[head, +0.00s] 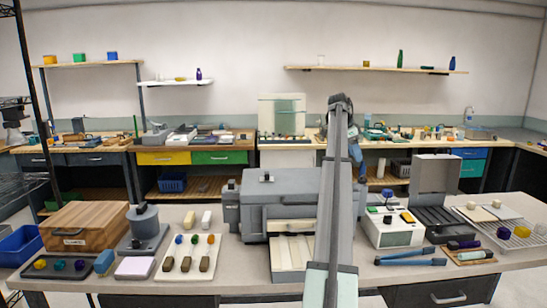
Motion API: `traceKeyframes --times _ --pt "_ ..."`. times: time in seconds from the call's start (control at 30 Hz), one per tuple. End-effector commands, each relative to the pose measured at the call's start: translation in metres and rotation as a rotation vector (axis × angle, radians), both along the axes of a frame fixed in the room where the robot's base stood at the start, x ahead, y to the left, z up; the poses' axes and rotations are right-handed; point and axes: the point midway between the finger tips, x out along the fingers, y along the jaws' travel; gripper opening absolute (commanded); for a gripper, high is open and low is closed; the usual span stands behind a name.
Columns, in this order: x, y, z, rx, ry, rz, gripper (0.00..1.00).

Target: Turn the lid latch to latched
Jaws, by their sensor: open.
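A large grey box with a lid (290,185) stands in the middle of the bench. A small dark knob-like part (267,177) sits on its top left; it may be the lid latch, but it is too small to tell its turn position. My arm rises from the bottom, right of centre, and crosses in front of the box's right part. My gripper cannot be made out; the arm seems to hide it. No contact with the latch can be seen.
A wooden box (85,227), a grey stand (144,230) and a white tray (192,257) of small pieces stand left. A white device (393,230), an open grey case (435,175), blue-handled pliers (410,258) and a wire rack (507,225) crowd the right.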

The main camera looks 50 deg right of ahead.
Motion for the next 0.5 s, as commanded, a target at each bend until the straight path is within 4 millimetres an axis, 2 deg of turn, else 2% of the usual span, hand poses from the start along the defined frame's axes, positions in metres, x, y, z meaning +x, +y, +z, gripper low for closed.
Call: traceKeyframes --times 0.1,0.3,0.5 --pt "0.006 0.004 0.020 -0.002 -0.001 0.000 0.66" --pt "0.016 0.013 0.045 -0.002 -0.001 0.005 0.66" --pt "0.046 0.016 0.029 -0.018 -0.021 0.102 0.66"
